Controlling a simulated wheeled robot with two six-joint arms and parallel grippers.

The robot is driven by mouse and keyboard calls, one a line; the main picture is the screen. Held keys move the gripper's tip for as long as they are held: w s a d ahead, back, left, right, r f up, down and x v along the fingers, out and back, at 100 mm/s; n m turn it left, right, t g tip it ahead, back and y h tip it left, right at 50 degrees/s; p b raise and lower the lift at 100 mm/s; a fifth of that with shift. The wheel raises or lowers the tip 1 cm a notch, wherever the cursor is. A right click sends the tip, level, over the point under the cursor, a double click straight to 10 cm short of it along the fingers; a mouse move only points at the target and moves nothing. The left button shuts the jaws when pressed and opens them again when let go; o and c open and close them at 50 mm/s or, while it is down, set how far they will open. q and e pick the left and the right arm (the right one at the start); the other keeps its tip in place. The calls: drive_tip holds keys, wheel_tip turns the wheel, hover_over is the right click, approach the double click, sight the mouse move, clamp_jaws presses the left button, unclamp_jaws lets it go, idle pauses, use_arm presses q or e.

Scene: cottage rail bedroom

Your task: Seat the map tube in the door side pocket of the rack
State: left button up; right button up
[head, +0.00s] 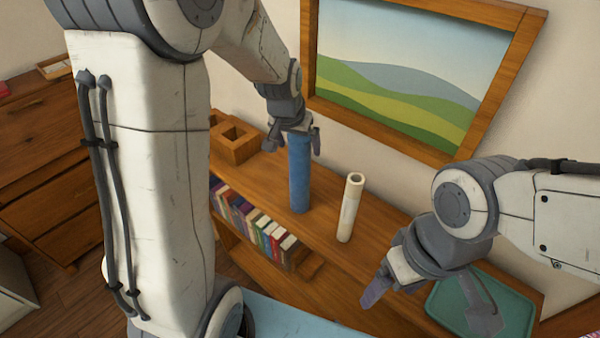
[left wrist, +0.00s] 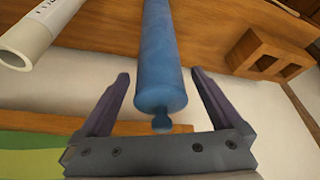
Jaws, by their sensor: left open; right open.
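A blue tube (head: 299,180) with a knobbed cap, seemingly the map tube, stands upright on the wooden shelf top (head: 325,228). My left gripper (head: 294,146) is open above it, its fingers either side of the tube's upper end. In the left wrist view the blue tube (left wrist: 161,60) lies between the fingers, with gaps on both sides. The wooden rack (head: 232,146) with square pockets stands left of the tube, partly behind my left arm; its openings show in the left wrist view (left wrist: 268,54). My right gripper (head: 430,300) is open and empty at the lower right.
A white hollow roll (head: 349,208) stands upright right of the blue tube. A green tray (head: 510,312) lies at the shelf's right end, near my right gripper. Books (head: 255,228) fill the shelf below. A framed landscape (head: 410,70) hangs behind. Shelf space between rack and tube looks clear.

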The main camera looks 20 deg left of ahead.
use_arm(q)
drive_tip(key=shift+x, duration=0.85)
drive_tip(key=shift+w+r, duration=0.1)
clamp_jaws()
